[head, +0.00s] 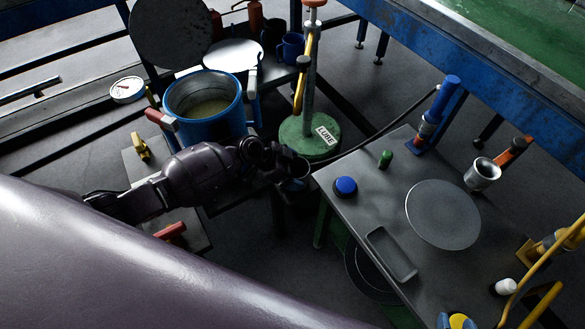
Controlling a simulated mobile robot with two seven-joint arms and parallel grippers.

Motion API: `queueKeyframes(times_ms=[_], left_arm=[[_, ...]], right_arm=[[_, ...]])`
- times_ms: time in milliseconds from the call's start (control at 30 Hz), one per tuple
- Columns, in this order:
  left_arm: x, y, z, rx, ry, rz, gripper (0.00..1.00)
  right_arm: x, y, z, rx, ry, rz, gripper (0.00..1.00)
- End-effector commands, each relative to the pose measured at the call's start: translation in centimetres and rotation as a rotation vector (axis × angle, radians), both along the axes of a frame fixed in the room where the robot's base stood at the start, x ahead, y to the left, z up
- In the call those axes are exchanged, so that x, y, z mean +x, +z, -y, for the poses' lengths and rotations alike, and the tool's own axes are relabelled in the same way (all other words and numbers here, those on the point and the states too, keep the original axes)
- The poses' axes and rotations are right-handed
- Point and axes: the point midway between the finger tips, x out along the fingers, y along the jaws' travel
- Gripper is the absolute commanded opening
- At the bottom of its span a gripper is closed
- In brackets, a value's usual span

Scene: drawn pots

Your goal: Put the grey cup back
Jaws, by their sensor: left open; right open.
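A grey metal cup (482,174) with an orange and black handle stands at the far right edge of the grey table, apart from the grippers. My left gripper (288,166) is at the end of the dark arm from the left, between the blue pot and the table. It is open. A dark rounded form (298,169) shows at its fingertips; I cannot tell whether it is a cup or part of the gripper. My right gripper is not in view.
The grey table (385,205) bears a round grey plate (442,214), a shallow tray (391,254), a blue button (345,187) and a small green object (385,158). A blue pot (208,104) and a green-based stand (309,137) are behind my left arm.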

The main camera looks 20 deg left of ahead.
Motion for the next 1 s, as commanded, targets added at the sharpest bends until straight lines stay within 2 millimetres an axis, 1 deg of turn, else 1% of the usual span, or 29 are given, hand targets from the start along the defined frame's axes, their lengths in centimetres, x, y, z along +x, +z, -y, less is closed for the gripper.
queueKeyframes(times_ms=[100,167,400,600,867,1000], left_arm=[[0.1,0.7,0.0,0.0,0.0,0.003,1.0],[-0.3,1.1,-0.6,0.001,0.001,0.002,1.0],[-1.6,3.8,-3.0,0.001,0.0,0.003,1.0],[-2.4,5.3,-4.2,0.0,0.0,0.0,1.0],[-2.7,5.6,-4.6,-0.002,0.001,-0.001,1.0],[-3.8,5.1,-4.0,-0.008,0.023,0.0,1.0]], right_arm=[[0.2,0.6,-0.1,0.003,-0.003,0.009,0.43],[0.2,0.4,-0.1,0.005,-0.005,0.007,0.43],[0.3,0.8,-0.3,0.012,-0.013,0.012,0.43],[0.2,1.1,-0.2,0.012,-0.014,0.018,0.43],[-0.1,0.9,0.0,0.007,-0.011,0.011,0.43],[-0.2,0.8,0.1,0.002,-0.008,0.008,0.43]])
